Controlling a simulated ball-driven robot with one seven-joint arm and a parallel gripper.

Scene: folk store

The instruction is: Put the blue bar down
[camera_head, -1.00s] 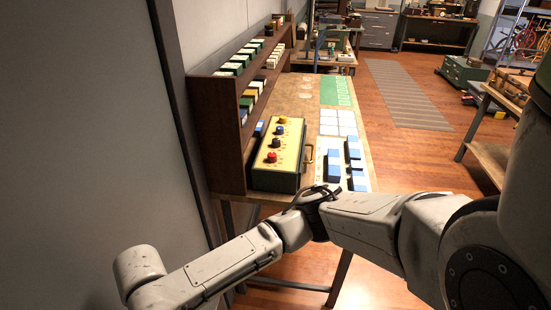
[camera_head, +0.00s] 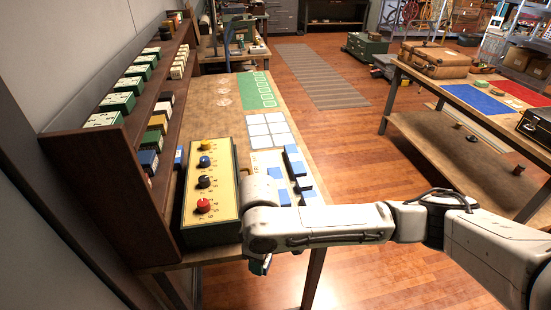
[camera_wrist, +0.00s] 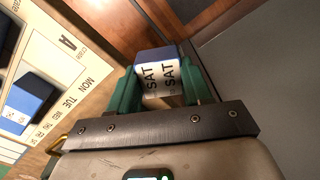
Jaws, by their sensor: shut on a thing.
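In the wrist view, my gripper (camera_wrist: 161,72) has green fingers closed on the sides of a blue bar (camera_wrist: 154,54). The bar has a blue end and white faces lettered SAT. In the head view, my gripper (camera_head: 259,266) hangs at the table's front edge, mostly hidden by my arm, and the held bar cannot be made out. A pale weekday board (camera_wrist: 75,62) lies to the left of the bar in the wrist view; it also shows on the table in the head view (camera_head: 262,160). Several blue bars (camera_head: 291,162) lie on it.
A green-sided box (camera_head: 213,168) with a yellow top and coloured knobs stands left of the board. A brown shelf (camera_head: 85,170) with labelled blocks lines the left wall. White squares (camera_head: 268,130) and a green mat (camera_head: 255,88) lie farther back.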

